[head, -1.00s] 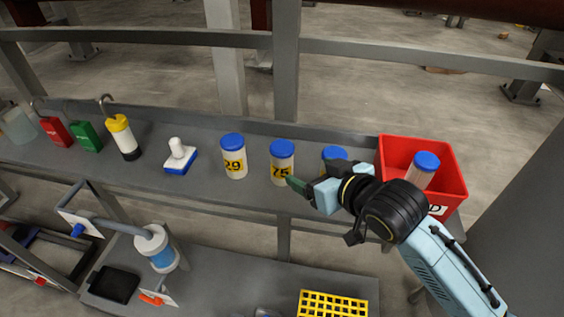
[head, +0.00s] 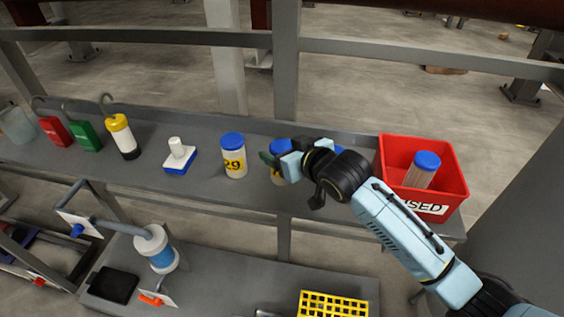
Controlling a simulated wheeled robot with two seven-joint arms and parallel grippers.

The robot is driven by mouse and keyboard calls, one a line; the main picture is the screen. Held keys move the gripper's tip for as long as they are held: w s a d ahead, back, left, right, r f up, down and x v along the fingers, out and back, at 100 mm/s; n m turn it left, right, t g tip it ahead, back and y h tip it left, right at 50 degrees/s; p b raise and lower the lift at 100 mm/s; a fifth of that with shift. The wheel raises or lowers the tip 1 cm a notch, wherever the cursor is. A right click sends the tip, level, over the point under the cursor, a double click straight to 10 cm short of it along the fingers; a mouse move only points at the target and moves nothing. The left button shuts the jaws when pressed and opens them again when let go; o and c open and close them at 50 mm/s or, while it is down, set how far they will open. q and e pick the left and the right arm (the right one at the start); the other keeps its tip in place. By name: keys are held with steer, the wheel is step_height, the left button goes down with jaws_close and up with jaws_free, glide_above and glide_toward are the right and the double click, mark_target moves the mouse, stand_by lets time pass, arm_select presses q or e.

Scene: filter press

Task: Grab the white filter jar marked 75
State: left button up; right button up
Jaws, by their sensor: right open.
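The white filter jar marked 75 (head: 280,146) stands upright on the grey shelf, its blue lid showing. Its label is now mostly hidden behind my right gripper (head: 272,160). The gripper's dark green fingers are open at the jar's upper front; I cannot tell whether they are around it or only in front of it. A similar jar marked 29 (head: 234,157) stands just to the left. A third blue-lidded jar is almost fully hidden behind my right arm. My left gripper is not in view.
A red bin (head: 453,182) with a label ending "SED" holds one blue-lidded jar (head: 422,170). A rail (head: 430,62) runs behind the shelf.

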mark_target(278, 145)
steer(key=shift+x, duration=1.85)
steer(key=shift+d, duration=0.1)
steer(key=c, duration=1.1)
